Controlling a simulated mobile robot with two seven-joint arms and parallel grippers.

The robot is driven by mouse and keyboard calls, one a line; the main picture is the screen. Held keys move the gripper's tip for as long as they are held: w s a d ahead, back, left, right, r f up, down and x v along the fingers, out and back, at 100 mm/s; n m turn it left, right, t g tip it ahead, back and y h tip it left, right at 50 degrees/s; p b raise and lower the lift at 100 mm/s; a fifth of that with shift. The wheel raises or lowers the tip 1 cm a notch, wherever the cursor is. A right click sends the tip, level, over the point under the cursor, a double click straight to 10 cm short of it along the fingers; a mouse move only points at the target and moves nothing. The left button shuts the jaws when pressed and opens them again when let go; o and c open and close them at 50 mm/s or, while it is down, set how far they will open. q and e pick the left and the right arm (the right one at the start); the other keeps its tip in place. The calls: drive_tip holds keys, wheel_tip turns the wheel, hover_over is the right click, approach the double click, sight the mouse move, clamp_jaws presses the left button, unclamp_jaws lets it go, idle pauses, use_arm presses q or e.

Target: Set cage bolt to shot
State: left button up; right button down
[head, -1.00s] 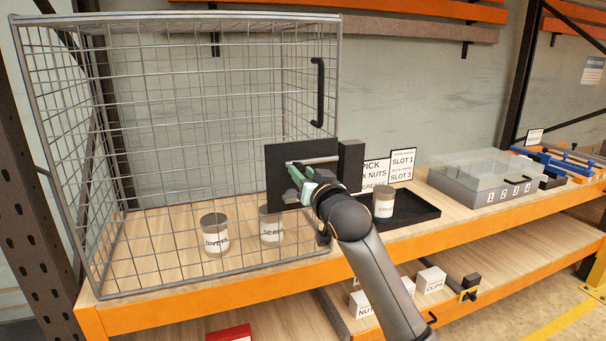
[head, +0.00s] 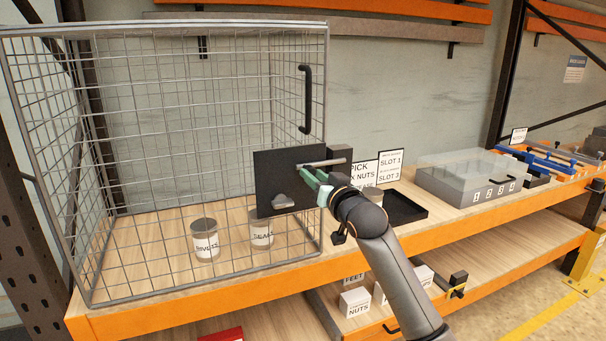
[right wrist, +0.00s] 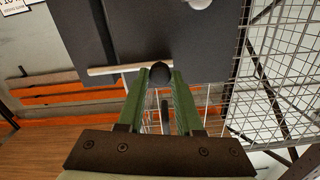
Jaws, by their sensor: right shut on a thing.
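The wire cage (head: 170,22) stands on the shelf, with a black bolt plate (head: 268,172) at its right front edge. A pale metal bolt rod (head: 318,163) lies across the upper right of the plate, its right end reaching the black block (head: 341,154) beside it. My right gripper (head: 318,184) is at the plate's right side. In the right wrist view its green fingers (right wrist: 160,82) are shut on the dark bolt knob (right wrist: 160,72), beside the rod (right wrist: 115,69). My left gripper is not in view.
Two labelled cups (head: 205,240) stand inside the cage. A black handle (head: 306,98) is above the plate. A black tray (head: 405,208), sign cards (head: 389,168) and a clear-lidded box (head: 467,186) are to the right.

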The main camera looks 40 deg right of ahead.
drive_tip(key=shift+d, duration=0.2)
drive_tip(key=c, duration=0.6)
unclamp_jaws()
drive_tip(key=shift+s+d, duration=0.1)
drive_tip(key=b+v, duration=0.1)
drive_tip(key=v, duration=1.1)
drive_tip(key=shift+s+a+b, duration=0.2)
drive_tip(key=shift+b, duration=0.1)
